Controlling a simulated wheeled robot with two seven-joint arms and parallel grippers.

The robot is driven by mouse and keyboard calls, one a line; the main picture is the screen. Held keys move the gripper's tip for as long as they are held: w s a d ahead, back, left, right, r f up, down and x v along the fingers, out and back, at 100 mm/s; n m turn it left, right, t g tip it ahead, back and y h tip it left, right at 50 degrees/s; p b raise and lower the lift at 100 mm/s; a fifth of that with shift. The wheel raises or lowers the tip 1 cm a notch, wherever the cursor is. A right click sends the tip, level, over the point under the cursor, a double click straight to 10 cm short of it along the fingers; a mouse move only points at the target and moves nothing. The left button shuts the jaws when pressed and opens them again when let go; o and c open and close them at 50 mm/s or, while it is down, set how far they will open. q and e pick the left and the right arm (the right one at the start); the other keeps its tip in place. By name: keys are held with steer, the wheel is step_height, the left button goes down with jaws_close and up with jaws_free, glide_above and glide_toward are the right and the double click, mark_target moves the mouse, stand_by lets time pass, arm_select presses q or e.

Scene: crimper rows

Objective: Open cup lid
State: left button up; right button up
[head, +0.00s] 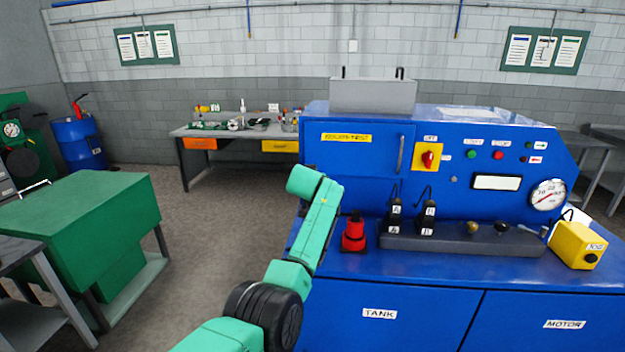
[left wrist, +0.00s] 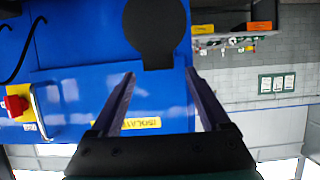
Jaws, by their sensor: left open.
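In the head view a small red body with a black top (head: 354,233) stands upright at the left front of the blue machine's ledge; it may be the cup with its lid. My left arm comes in from below, just left of it, and the gripper itself is hidden in that view. In the left wrist view my left gripper (left wrist: 160,73) is open, with nothing between its fingers. A flat black round shape with a short stem (left wrist: 154,28) shows just beyond the fingertips; I cannot tell what it is. My right gripper is out of view.
The blue machine (head: 390,300) carries a dark bar (head: 455,243) with black levers and knobs, a red switch (head: 428,158), a gauge (head: 548,195) and a yellow box (head: 578,246). A green cabinet (head: 85,210) stands left. Floor between is clear.

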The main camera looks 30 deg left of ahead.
arm_select(q)
steer(key=b+v, duration=0.6)
steer(key=v, duration=0.8)
steer(key=shift+s, duration=0.35)
